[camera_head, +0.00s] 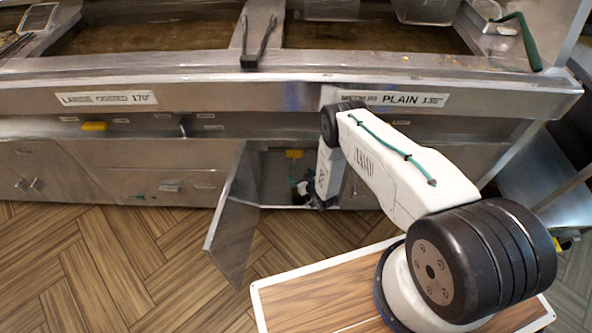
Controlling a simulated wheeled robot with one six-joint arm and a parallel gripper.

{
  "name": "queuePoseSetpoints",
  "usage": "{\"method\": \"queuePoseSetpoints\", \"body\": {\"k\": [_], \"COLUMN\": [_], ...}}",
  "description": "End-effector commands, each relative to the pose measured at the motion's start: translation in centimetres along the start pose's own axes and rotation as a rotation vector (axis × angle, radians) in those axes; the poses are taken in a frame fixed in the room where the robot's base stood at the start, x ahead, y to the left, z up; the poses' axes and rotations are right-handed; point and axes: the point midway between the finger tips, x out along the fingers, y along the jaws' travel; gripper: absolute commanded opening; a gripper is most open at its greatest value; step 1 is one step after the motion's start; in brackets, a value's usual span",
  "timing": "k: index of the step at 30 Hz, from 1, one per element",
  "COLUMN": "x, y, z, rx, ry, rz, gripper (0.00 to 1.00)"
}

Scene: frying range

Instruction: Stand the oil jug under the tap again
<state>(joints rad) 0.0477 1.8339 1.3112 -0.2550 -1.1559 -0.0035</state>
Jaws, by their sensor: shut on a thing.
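My gripper (305,190) is small and dark, low in the open cabinet under the right-hand fryer. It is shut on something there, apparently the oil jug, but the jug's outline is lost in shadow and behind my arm. I cannot tell whether the jug is upright or touching the cabinet floor. A yellow lever (294,154), seemingly that of the tap, shows at the top of the opening, above and slightly left of my gripper. The spout itself cannot be made out.
The cabinet door (232,215) hangs open over the floor, left of my gripper. Tongs (258,45) lie between the two oil vats. Another yellow lever (94,126) is on the left front. The wooden floor (100,265) is clear at the left. A metal stand (550,185) is at the right.

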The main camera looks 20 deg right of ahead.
Motion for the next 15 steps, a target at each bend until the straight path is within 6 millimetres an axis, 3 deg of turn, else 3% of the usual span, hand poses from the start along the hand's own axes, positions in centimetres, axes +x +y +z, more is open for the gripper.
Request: {"method": "queuePoseSetpoints", "body": {"k": [15], "x": [4.1], "y": [-0.1], "z": [-1.9], "rx": [-0.001], "ry": [0.001], "rz": [0.0], "gripper": [0.2]}}
